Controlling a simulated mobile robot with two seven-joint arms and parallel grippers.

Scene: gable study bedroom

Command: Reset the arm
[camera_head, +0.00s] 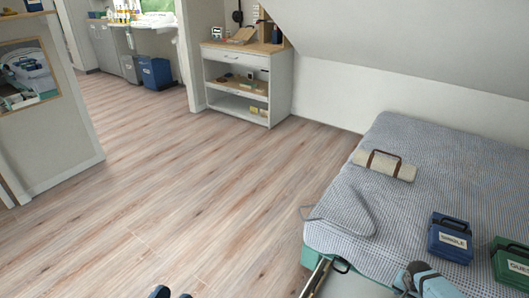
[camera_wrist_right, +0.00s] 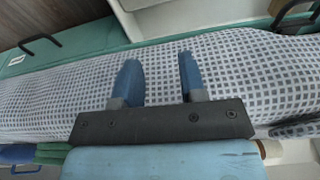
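My right gripper (camera_wrist_right: 157,60) is open in the right wrist view. Its two blue fingers stand apart, with only checked cloth showing behind the gap. In the head view my right arm (camera_head: 436,284) shows as a light blue piece at the lower right, beside the front part of the bed. My left gripper (camera_head: 173,294) barely shows at the bottom edge of the head view. Two dark blue fingertips stand apart there over the wooden floor, with nothing seen between them. The rest of my left arm is out of view.
A bed (camera_head: 420,150) with a checked cover fills the right side. On it lie a strapped cream roll (camera_head: 384,166), a blue case (camera_head: 450,239) and a green case (camera_head: 511,262). A white shelf unit (camera_head: 240,82) stands at the back. The middle floor is clear.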

